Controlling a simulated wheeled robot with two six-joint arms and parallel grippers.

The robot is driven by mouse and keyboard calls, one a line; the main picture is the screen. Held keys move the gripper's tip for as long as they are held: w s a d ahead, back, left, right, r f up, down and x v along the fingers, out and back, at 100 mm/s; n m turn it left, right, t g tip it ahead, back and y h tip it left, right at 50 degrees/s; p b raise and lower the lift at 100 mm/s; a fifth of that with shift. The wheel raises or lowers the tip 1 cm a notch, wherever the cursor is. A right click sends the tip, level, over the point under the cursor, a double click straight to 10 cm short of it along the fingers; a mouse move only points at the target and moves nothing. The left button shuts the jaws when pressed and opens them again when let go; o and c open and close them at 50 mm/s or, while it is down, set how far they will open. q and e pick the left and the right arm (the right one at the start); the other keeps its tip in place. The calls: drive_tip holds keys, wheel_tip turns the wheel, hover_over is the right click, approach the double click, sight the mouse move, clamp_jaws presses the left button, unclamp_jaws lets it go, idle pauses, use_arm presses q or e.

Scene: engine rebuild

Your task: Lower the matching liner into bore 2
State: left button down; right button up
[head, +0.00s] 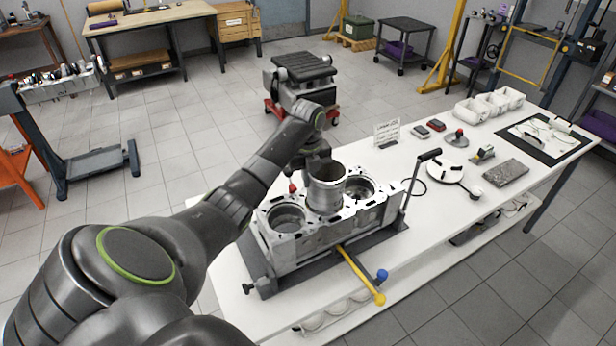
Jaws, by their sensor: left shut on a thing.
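A grey metal cylinder liner (325,190) stands upright at the middle of the engine block (318,246). My left gripper (318,160) is shut on its upper rim from above. The middle bore is hidden behind the liner, and I cannot tell whether the liner's lower end is inside it or just above it. Open bores show to the left (287,218) and right (360,188) of the liner. My right gripper is not in view.
The block stands on a white bench (440,225). A black-handled lever (418,172) rises at its right end; a yellow bar (360,275) sticks out in front. Farther right lie a round plate (446,171), white bins (490,105) and small tools. The bench's front right is clear.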

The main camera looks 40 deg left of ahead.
sight(309, 201)
use_arm(q)
drive_tip(key=shift+f, duration=0.15)
idle(0.5)
drive_tip(key=shift+w+f+b, duration=0.1)
drive_tip(key=shift+f+b, duration=0.3)
drive_tip(key=shift+f, duration=0.35)
drive_tip(key=shift+f, duration=0.45)
drive_tip(key=shift+f+b, duration=0.75)
drive_tip(key=shift+f, duration=0.35)
drive_tip(key=shift+f, duration=0.2)
drive_tip(key=shift+f+b, duration=0.55)
drive_tip(key=shift+f, duration=0.65)
drive_tip(key=c, duration=1.5)
unclamp_jaws()
